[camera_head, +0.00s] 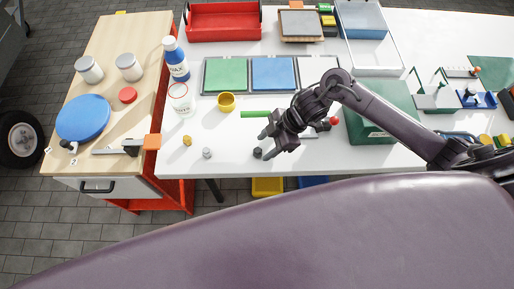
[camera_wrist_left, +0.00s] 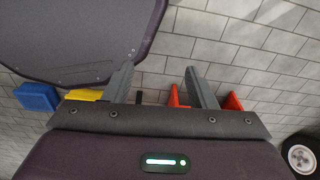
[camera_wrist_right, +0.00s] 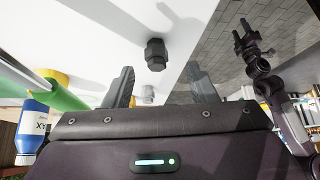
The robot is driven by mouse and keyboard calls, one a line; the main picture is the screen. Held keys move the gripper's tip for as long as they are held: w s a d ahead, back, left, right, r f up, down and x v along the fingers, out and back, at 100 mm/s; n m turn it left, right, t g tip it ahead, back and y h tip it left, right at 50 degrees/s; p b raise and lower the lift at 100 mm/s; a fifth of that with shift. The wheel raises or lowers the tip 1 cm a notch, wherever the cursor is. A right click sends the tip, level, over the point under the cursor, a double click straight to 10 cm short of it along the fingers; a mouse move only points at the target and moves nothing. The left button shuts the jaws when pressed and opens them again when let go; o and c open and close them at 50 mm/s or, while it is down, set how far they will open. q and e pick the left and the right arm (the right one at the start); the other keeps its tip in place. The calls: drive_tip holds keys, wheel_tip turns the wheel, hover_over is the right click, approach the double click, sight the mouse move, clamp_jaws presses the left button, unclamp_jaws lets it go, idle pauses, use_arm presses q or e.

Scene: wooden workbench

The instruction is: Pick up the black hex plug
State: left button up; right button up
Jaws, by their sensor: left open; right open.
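The black hex plug (camera_head: 257,153) stands on the white tabletop near its front edge. It also shows in the right wrist view (camera_wrist_right: 156,54), above the line between the fingertips and clear of both fingers. My right gripper (camera_head: 268,143) is open and empty, just beside and above the plug. Its two fingers (camera_wrist_right: 161,80) are spread wide in the right wrist view. My left gripper (camera_wrist_left: 160,78) shows only in its own wrist view; it is open and empty, over the floor.
A grey plug (camera_head: 207,153) and a yellow plug (camera_head: 187,140) stand left of the black one. A green bar (camera_head: 254,114) and a yellow cup (camera_head: 226,102) lie behind. A dark green box (camera_head: 370,128) is on the right. The table's front edge is close.

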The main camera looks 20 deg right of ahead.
sight(258, 150)
drive_tip(key=x, duration=0.3)
drive_tip(key=shift+w+a+f+p, duration=0.25)
drive_tip(key=shift+a+p, duration=0.1)
drive_tip(key=shift+a, duration=0.05)
drive_tip(key=shift+a+f, duration=0.15)
drive_tip(key=shift+f, duration=0.15)
drive_tip(key=c, duration=1.1)
use_arm(q)
drive_tip(key=shift+w+r, duration=0.25)
drive_tip(key=shift+r, duration=0.25)
drive_tip(key=shift+w+r, duration=0.1)
drive_tip(key=shift+r, duration=0.1)
use_arm(e)
wheel_tip(258, 150, up, 20)
